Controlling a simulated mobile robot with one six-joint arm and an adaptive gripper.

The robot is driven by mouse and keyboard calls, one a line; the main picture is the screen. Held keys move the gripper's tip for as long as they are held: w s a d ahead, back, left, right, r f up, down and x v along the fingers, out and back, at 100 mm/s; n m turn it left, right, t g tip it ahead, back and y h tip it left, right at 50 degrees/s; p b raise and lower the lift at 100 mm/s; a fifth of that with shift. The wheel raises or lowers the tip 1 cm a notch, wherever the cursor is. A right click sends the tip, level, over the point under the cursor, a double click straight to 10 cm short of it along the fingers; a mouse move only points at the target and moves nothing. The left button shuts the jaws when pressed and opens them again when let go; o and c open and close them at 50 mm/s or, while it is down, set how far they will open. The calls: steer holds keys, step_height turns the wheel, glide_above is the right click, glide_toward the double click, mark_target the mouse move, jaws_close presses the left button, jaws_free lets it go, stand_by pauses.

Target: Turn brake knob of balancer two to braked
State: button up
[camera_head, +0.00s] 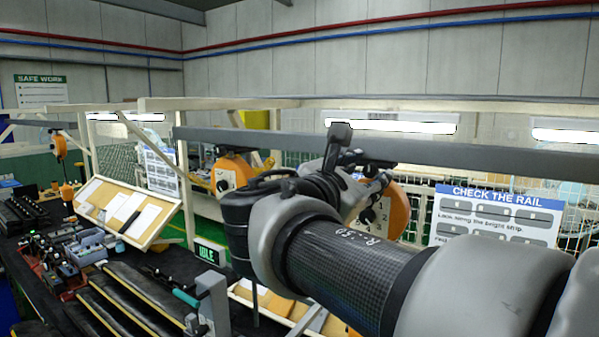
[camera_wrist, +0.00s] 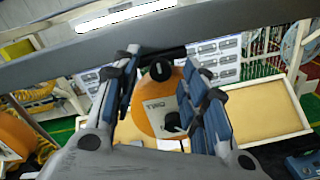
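An orange balancer (camera_wrist: 146,112) with a pale printed face lies ahead of my gripper in the wrist view. A round black knob (camera_wrist: 160,71) is at its top, and a second black part (camera_wrist: 172,122) sits lower on it. My gripper (camera_wrist: 161,60) is open, with its blue-padded fingers on either side of the upper knob and visible gaps to both. Which way the knob is set cannot be told. In the head view my gripper (camera_head: 342,150) is in front of an orange balancer (camera_head: 397,212) and partly hides it. Its number is not readable.
A grey rail (camera_head: 480,158) runs across just above the balancers, close to my gripper. Another orange balancer (camera_head: 230,173) hangs to the left. A sign (camera_head: 495,215) is at the right. A cluttered black bench (camera_head: 180,262) with an IDLE display (camera_head: 208,252) lies below.

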steer(key=shift+s, duration=0.1)
steer(key=shift+c, duration=0.5)
steer(key=shift+w+d+f, duration=0.1)
steer(key=shift+w+d, duration=0.05)
steer(key=shift+w, duration=0.15)
steer(key=c, duration=0.4)
jaws_close()
